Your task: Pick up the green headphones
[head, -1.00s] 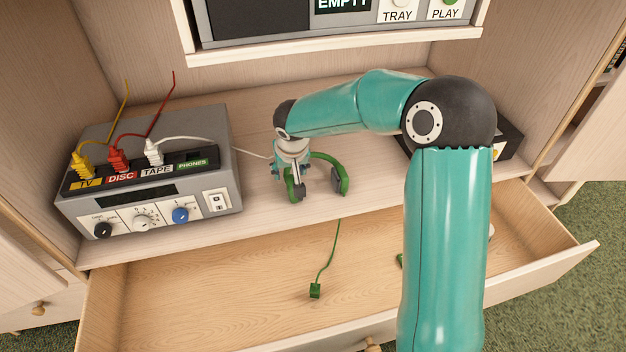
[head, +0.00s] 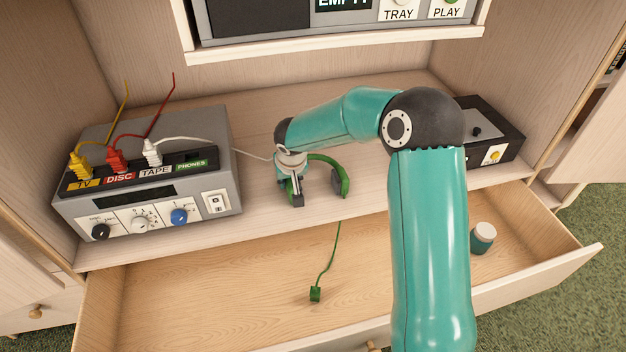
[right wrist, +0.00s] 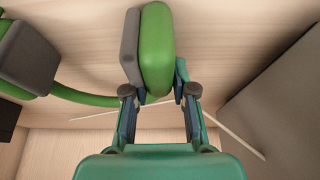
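The green headphones (head: 329,163) stand on the cabinet shelf, at the front of the amplifier's right side. Their green band arches to a grey-padded cup on the right. My right gripper (head: 293,195) points down over the left cup and hides most of it. In the right wrist view, the green ear cup (right wrist: 157,50) with its grey pad sits between the tips of the right gripper (right wrist: 158,85). The fingers stand apart on either side of it; I cannot tell whether they touch it. The other cup (right wrist: 30,55) is at the left. My left gripper is not in view.
A grey amplifier (head: 225,165) with plugged cables stands left. A black box (head: 495,135) stands on the shelf at right. The open drawer (head: 200,290) below holds a green cable plug (head: 315,293) and a small jar (head: 482,238).

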